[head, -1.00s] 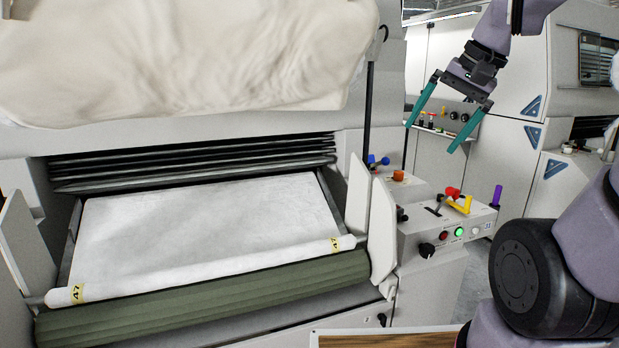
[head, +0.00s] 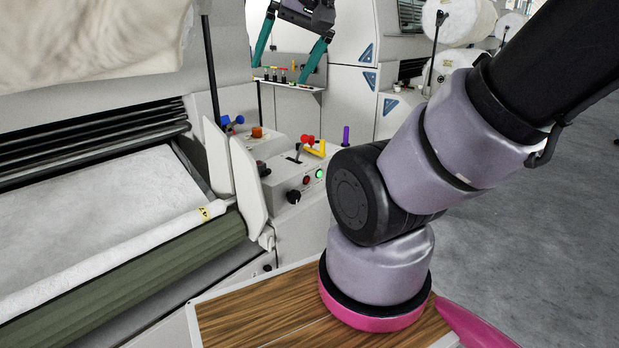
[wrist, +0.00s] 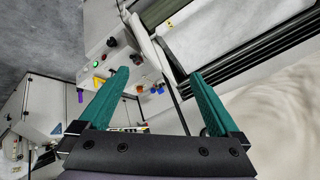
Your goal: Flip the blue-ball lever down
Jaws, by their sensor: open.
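The blue-ball lever (head: 227,121) stands at the back of the control console (head: 283,222), left of the orange knob, in the head view. It is small there, and its exact tilt is hard to tell. In the wrist view the blue ball (wrist: 160,88) shows between my fingers, beyond their tips. My gripper (head: 281,70) is at the top of the head view, above and apart from the console. Its two teal fingers are spread and empty, as the wrist view (wrist: 160,74) also shows.
The console also bears an orange knob (head: 257,132), a red-ball lever (head: 307,140), a yellow handle (head: 316,150), a purple post (head: 346,136) and a lit green button (head: 320,174). White guard plates (head: 248,180) stand at its left. Open floor (head: 530,220) lies at right.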

